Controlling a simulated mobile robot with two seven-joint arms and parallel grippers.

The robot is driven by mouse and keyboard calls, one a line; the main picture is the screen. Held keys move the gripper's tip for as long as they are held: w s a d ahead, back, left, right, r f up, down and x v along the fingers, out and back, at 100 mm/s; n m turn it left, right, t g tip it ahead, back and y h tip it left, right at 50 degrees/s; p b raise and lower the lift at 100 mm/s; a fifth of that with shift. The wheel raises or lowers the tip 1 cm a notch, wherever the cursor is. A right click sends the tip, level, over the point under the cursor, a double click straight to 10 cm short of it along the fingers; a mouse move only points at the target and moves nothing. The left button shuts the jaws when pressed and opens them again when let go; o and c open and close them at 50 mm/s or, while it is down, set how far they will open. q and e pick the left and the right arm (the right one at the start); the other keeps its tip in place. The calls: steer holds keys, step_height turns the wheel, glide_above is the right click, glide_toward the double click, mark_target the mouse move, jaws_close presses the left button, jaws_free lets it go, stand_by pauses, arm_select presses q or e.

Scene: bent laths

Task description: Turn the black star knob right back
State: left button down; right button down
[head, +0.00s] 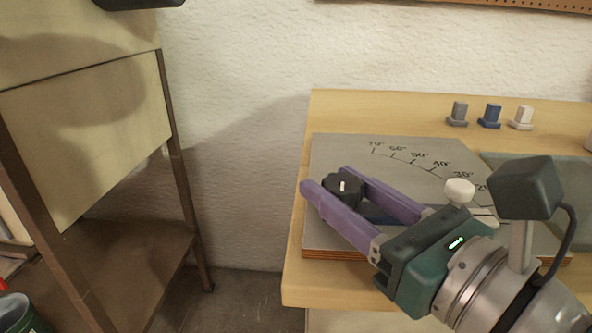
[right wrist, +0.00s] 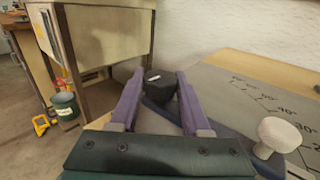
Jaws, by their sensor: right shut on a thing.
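The black star knob (head: 343,188) has a white mark on top and stands near the left edge of a grey board (head: 330,150). My right gripper (head: 332,180) has its two purple fingers on either side of the knob and is shut on it. In the right wrist view the knob (right wrist: 162,86) sits between the fingertips. A dark blue bar (right wrist: 160,110) runs beneath the knob and is partly hidden by the fingers. Angle marks are written on the board. My left gripper is not in view.
A white round knob (head: 460,190) stands just beyond my right gripper. Grey (head: 458,113), blue (head: 490,116) and white (head: 521,117) small blocks stand at the back of the wooden bench (head: 345,105). A cabinet (head: 90,140) stands at left, with a floor gap between.

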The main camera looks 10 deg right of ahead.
steer(key=shift+f, duration=0.1)
stand_by(0.3)
steer(key=shift+c, duration=1.9)
jaws_free()
